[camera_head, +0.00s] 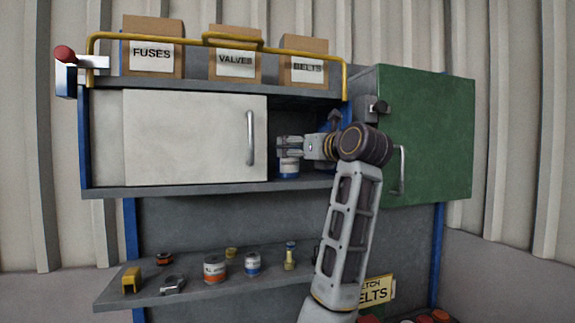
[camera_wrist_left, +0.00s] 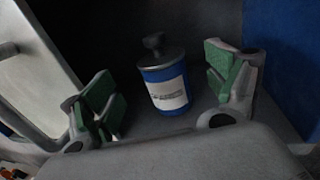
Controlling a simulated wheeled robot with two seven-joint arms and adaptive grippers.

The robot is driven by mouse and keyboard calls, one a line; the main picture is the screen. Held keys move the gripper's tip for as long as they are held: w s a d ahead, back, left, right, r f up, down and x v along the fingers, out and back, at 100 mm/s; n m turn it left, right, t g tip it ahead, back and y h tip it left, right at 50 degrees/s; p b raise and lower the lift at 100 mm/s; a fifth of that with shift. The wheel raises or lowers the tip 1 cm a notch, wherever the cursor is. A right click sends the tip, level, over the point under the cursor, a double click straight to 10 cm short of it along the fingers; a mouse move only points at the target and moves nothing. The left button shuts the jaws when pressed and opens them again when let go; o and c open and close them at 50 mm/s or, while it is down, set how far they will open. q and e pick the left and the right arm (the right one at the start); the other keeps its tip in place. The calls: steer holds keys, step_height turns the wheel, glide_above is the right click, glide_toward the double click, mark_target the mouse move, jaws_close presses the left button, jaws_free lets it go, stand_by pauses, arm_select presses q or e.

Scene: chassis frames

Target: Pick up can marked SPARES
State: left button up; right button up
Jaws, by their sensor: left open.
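A blue can (camera_head: 289,168) with a white label stands upright inside the open right part of the upper cabinet. It also shows in the left wrist view (camera_wrist_left: 166,88), with a grey lid and dark knob on top; its label is too blurred to read. My left gripper (camera_head: 287,147) is open at the can, hiding its upper part in the head view. In the left wrist view its green-padded fingers (camera_wrist_left: 165,88) are spread to either side of the can, with gaps on both sides. My right gripper is not in view.
A white sliding door (camera_head: 190,137) covers the cabinet's left part, and a green door (camera_head: 430,135) stands open on the right. A lower shelf (camera_head: 190,290) carries an orange-and-white can (camera_head: 214,270), another blue-and-white can (camera_head: 252,264) and small parts. Labelled boxes (camera_head: 152,50) stand on top behind a yellow rail.

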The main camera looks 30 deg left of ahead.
arm_select(q)
steer(key=shift+w+a, duration=0.15)
steer(key=shift+a, duration=0.2)
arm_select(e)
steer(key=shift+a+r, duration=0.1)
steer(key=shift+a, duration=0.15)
arm_select(q)
steer(key=shift+r+p+x, duration=0.1)
steer(key=shift+p+x, duration=0.4)
steer(key=shift+x, duration=0.25)
steer(key=shift+r+p+x, duration=0.15)
steer(key=shift+p+x, duration=0.3)
steer(key=shift+x, duration=0.25)
steer(key=shift+p+x, duration=0.4)
steer(key=shift+x, duration=0.75)
steer(key=shift+w+f, duration=0.1)
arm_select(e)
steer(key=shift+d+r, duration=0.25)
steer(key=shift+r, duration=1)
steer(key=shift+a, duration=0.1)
